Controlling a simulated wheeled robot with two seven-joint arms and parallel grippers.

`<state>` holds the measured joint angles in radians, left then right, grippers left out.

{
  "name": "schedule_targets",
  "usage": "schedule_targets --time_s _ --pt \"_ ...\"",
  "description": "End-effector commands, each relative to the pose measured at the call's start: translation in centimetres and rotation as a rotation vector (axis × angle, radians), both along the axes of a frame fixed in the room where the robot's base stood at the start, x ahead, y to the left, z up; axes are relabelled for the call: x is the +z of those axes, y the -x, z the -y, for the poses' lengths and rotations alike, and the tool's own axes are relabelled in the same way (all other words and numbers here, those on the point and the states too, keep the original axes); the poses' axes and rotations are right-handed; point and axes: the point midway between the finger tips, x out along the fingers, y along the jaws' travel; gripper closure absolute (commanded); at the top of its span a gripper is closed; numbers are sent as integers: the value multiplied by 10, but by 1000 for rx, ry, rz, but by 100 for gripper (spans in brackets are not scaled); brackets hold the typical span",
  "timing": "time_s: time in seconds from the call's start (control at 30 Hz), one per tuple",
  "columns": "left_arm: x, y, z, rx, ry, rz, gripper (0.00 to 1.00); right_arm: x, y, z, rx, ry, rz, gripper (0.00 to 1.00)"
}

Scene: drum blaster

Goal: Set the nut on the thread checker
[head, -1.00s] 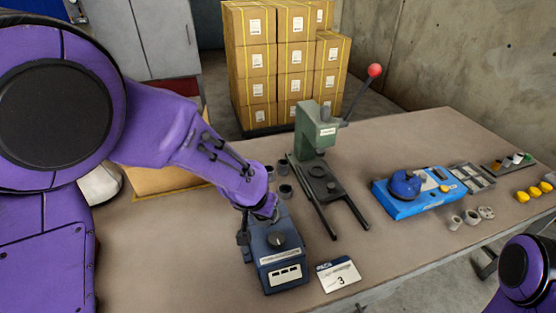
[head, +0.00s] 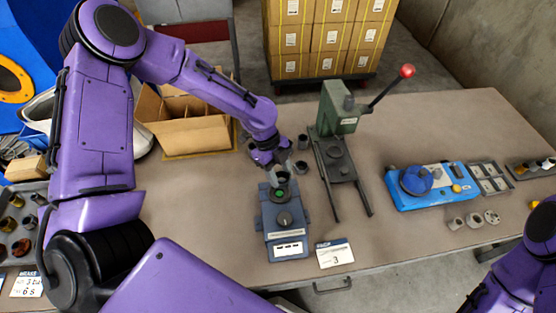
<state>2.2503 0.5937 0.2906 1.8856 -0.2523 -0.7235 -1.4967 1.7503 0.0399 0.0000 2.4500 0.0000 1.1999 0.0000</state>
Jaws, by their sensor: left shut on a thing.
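The dark blue thread checker (head: 284,237) stands on the table at centre left, with a round dark knob on top and a white label on its front. A green spot (head: 281,192) shows at its far end. My left gripper (head: 279,168) is above that far end, pointing down and shut on a small grey ring-like nut (head: 278,178). The nut is right over the green spot; I cannot tell whether it touches the checker. The fingers partly hide the nut. My right gripper is out of view; only part of that arm shows at the lower right.
Small grey cylinders (head: 301,167) stand just right of the gripper, beside the green lever press (head: 338,120). A blue fixture (head: 430,188) and grey parts (head: 456,223) are further right. An open cardboard box (head: 190,134) is behind. A card marked 3 (head: 334,253) lies in front.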

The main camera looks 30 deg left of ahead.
Motion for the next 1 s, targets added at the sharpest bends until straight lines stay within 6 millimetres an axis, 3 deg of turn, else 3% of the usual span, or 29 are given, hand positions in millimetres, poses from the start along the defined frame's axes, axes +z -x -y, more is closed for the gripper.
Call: schedule_targets --time_s 0.17,0.63,1.0 --pt "-6 1 -6 -76 0 -2 90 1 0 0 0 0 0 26" --pt "-59 1 -5 -73 -1 -1 90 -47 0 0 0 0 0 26" --pt "-60 1 -5 -72 -1 -1 90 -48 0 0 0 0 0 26"
